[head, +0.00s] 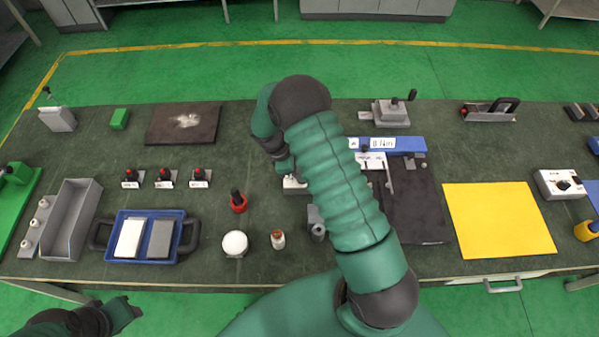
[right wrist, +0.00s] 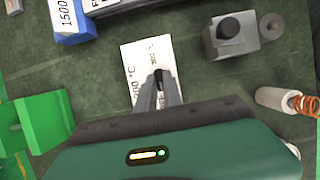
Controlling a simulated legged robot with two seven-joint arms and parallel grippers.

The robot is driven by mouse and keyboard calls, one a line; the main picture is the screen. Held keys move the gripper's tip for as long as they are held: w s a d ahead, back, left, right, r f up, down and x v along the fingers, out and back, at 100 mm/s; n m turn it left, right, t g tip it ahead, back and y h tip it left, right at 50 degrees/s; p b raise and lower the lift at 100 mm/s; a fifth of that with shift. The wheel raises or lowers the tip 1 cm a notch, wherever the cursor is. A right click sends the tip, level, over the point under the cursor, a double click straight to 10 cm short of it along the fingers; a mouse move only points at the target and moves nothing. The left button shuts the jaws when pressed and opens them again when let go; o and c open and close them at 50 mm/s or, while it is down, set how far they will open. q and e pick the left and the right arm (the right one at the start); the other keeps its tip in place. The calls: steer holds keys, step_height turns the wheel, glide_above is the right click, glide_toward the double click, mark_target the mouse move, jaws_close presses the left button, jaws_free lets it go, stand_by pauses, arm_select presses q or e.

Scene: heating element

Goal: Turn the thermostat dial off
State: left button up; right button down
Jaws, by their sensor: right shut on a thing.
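The thermostat is a white plate (right wrist: 134,62) with temperature print, lying on the dark bench top in the right wrist view. Part of it shows beside my right arm in the head view (head: 293,187). My right gripper (right wrist: 160,78) is over the plate, its two fingers close together on the small black dial (right wrist: 159,74). The fingers hide most of the dial, so its pointing direction cannot be read.
In the right wrist view, a grey block with a black knob (right wrist: 230,34), a spring-ended cylinder (right wrist: 282,101), a green part (right wrist: 45,120) and a blue box (right wrist: 71,22) surround the plate. A red-based knob (head: 238,203) and white ball (head: 235,243) stand left of my arm.

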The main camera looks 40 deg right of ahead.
steer(key=shift+w, duration=0.15)
steer(key=c, duration=1.7)
jaws_free()
steer(key=shift+o, duration=1.1)
steer(key=b+v, duration=0.2)
steer(key=v, duration=1.4)
steer(key=shift+w+a+r+b, duration=0.2)
steer(key=shift+r+b, duration=0.05)
steer(key=shift+b, duration=0.05)
